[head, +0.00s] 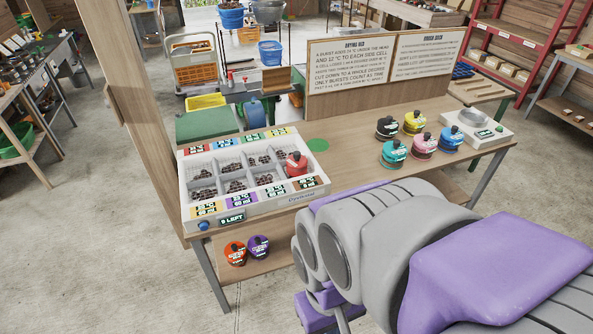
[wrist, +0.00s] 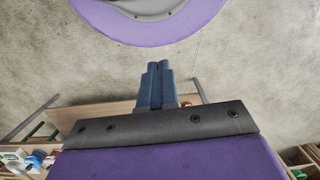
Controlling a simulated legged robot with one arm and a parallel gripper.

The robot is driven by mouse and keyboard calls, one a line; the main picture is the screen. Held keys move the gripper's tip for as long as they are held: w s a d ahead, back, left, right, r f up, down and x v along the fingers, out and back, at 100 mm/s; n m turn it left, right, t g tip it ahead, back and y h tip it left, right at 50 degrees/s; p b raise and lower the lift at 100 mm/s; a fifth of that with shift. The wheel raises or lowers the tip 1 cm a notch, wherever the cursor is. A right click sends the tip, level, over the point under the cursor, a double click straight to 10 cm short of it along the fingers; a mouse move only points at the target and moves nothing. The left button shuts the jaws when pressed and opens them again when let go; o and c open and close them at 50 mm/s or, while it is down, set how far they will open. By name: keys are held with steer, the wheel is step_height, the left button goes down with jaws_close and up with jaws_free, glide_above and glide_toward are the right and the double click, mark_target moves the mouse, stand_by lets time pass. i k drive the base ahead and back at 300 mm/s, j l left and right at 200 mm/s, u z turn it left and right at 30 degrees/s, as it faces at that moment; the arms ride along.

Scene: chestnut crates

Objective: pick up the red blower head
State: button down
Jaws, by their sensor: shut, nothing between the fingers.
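The red blower head (head: 296,164) sits upright in the right-hand front cell of the white divided tray (head: 258,207), in the head view. The tray stands on the left part of the wooden bench. My gripper (wrist: 158,66) shows in the wrist view with its two dark blue fingers together and nothing between them. It is over open floor, well away from the red head. In the head view my arm fills the right foreground and the fingers cannot be made out. The wrist view does not clearly show the red head.
Black (head: 387,128), yellow (head: 414,122), teal (head: 394,153), pink (head: 424,145) and blue (head: 451,140) heads stand right on the bench, near a scale (head: 475,126). Orange-red (head: 235,253) and purple (head: 259,247) heads are on the lower shelf. A sign board (head: 349,75) backs the bench; a wooden post (head: 140,110) stands left.

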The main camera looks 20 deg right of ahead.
mark_target(296, 164)
steer(key=i+l, duration=0.15)
steer(key=l, duration=0.2)
steer(key=i+l, duration=0.1)
steer(key=l, duration=0.25)
steer(key=i+l, duration=0.15)
steer(key=l, duration=0.25)
steer(key=i+l, duration=0.1)
steer(key=l, duration=0.25)
steer(key=i+l, duration=0.15)
steer(key=l, duration=0.2)
steer(key=i+l, duration=0.15)
steer(key=l, duration=0.2)
